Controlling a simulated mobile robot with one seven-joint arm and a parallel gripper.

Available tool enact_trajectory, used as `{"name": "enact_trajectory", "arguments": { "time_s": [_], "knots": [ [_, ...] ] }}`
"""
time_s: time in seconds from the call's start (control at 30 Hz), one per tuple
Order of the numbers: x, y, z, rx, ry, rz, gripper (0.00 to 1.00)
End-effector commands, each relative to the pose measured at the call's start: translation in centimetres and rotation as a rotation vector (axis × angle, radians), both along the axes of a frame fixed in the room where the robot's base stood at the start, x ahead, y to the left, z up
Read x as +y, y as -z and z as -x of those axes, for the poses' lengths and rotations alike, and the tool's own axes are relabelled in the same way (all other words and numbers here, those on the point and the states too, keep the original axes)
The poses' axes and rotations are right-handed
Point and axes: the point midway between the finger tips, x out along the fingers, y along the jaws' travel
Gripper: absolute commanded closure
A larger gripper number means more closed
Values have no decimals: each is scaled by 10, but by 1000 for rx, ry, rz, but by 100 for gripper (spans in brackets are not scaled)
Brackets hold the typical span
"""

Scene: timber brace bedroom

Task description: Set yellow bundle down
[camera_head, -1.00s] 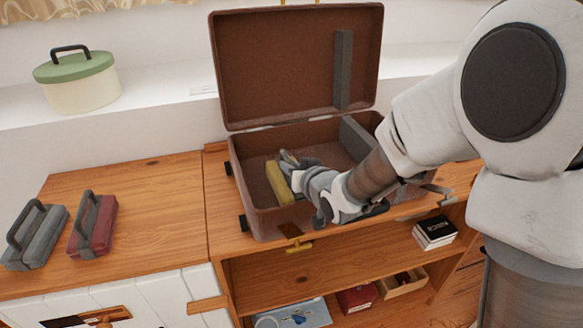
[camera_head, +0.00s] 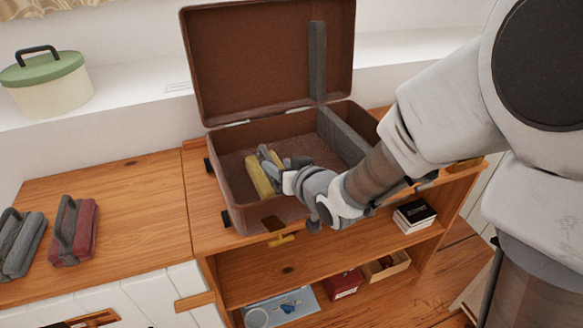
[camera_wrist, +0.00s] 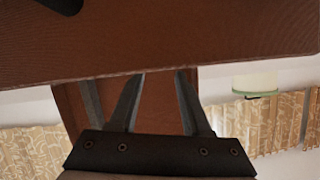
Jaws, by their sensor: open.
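The yellow bundle (camera_head: 257,177) is inside the open brown suitcase (camera_head: 224,188), toward its left side. It looks low, but its underside is hidden, so I cannot tell whether it touches the floor. My gripper (camera_head: 268,158) is inside the suitcase, right beside the bundle's upper right side, and partly overlaps it in the head view. In the wrist view my gripper (camera_wrist: 160,75) shows two separated fingers with nothing yellow between them. The bundle does not show there.
The raised suitcase lid (camera_head: 250,70) stands behind. A grey strip (camera_head: 345,135) lies along the suitcase's right part. Red (camera_head: 78,235) and grey (camera_head: 17,248) handled bundles sit on the wooden top at left. A green-lidded pot (camera_head: 48,85) stands on the ledge.

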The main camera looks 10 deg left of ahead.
Motion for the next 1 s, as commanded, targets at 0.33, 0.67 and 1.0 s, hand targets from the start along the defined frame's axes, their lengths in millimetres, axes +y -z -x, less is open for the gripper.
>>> {"name": "enact_trajectory", "arguments": {
  "time_s": [0.33,0.67,1.0],
  "knots": [
    [-31,-18,37,-3,-2,-4,52],
    [-40,-24,46,-1,4,3,52],
    [-143,-49,42,71,276,231,52]
  ]
}}
